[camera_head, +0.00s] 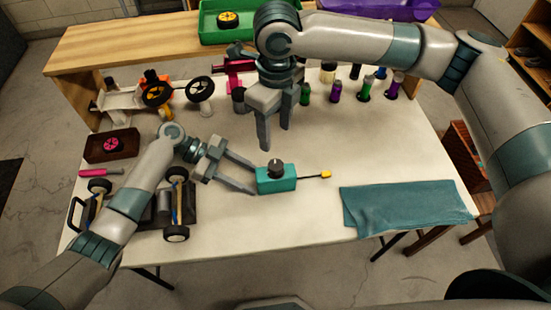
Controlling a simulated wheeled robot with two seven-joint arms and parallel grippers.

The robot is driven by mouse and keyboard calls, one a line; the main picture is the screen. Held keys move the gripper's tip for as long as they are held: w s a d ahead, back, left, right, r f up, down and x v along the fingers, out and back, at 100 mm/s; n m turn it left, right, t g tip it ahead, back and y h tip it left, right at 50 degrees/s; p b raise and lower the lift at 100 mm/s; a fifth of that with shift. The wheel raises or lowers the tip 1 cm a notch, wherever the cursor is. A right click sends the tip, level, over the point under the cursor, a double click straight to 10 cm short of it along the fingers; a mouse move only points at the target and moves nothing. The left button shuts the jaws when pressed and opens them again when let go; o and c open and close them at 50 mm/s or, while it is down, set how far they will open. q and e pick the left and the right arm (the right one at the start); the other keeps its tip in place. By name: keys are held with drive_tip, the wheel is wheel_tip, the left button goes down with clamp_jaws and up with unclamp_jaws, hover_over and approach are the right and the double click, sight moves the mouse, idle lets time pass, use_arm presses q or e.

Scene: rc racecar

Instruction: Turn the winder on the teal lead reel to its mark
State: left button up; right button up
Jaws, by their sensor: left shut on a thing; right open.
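The teal lead reel (277,184) sits on the white table in front of me. Its dark round winder knob (275,167) stands on top, and a short black lead with a yellow end (326,174) sticks out to the right. The mark is too small to make out. My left gripper (256,180) comes from the left and is shut on the reel's left end. My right gripper (274,138) hangs above and behind the reel, fingers down, apart and empty. It does not touch the winder.
A teal cloth (408,206) lies at the right. A car chassis (175,207) stands at left, near a dark box with a pink wheel (114,145). Several small bottles (335,92) line the back. The table front is clear.

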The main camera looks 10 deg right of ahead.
sight(276, 164)
drive_tip(key=shift+s+r, duration=0.1)
drive_tip(key=shift+s, duration=0.05)
idle(0.3)
wheel_tip(276, 164, down, 12)
drive_tip(key=shift+f, duration=0.1)
idle(0.5)
drive_tip(key=shift+c, duration=0.3)
drive_tip(key=c, duration=1)
